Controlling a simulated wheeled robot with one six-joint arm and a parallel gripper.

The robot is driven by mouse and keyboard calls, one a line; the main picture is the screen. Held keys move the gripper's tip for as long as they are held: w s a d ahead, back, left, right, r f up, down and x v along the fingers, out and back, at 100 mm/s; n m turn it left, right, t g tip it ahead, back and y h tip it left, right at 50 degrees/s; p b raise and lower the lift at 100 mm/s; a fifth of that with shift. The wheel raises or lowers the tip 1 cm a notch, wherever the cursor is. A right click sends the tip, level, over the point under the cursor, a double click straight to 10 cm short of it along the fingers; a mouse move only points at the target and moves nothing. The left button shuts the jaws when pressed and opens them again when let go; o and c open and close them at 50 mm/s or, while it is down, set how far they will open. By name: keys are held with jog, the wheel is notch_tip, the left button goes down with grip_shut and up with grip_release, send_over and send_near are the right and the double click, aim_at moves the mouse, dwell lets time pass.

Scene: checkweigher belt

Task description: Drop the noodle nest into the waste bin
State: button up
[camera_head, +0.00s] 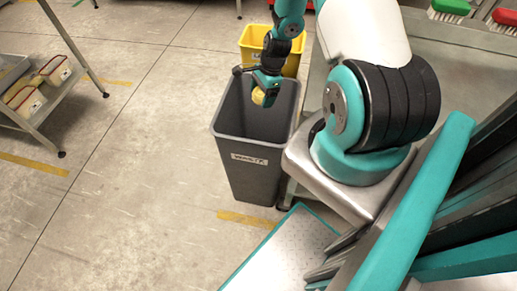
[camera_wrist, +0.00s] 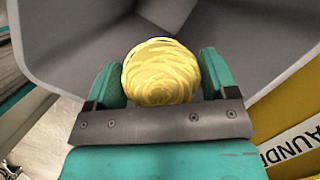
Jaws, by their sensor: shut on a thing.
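The yellow noodle nest (camera_wrist: 160,72) is a round coiled bundle between the two teal fingers of my gripper (camera_wrist: 162,82) in the wrist view. My gripper is shut on it. In the head view the nest (camera_head: 258,96) hangs below my gripper (camera_head: 262,90), over the open mouth of the grey waste bin (camera_head: 252,178). The bin is tall and has a white label on its front. Its grey inner walls (camera_wrist: 262,40) surround the nest in the wrist view. How far the nest is below the rim is hard to tell.
A yellow bin (camera_head: 252,42) stands right behind the grey one, and its lettered side (camera_wrist: 298,145) shows in the wrist view. A shelf cart (camera_head: 48,100) with small boxes is at the left. Open floor (camera_head: 140,150) lies between the cart and the bin.

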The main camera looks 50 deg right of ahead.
notch_tip(320, 180, down, 2)
jog(key=shift+f+b, duration=0.2)
jog(key=shift+b, duration=0.45)
jog(key=o, duration=0.9)
jog(key=shift+r, duration=0.15)
jog(key=p+v, duration=0.1)
jog(key=v, duration=1.6)
jog(key=shift+r, duration=0.1)
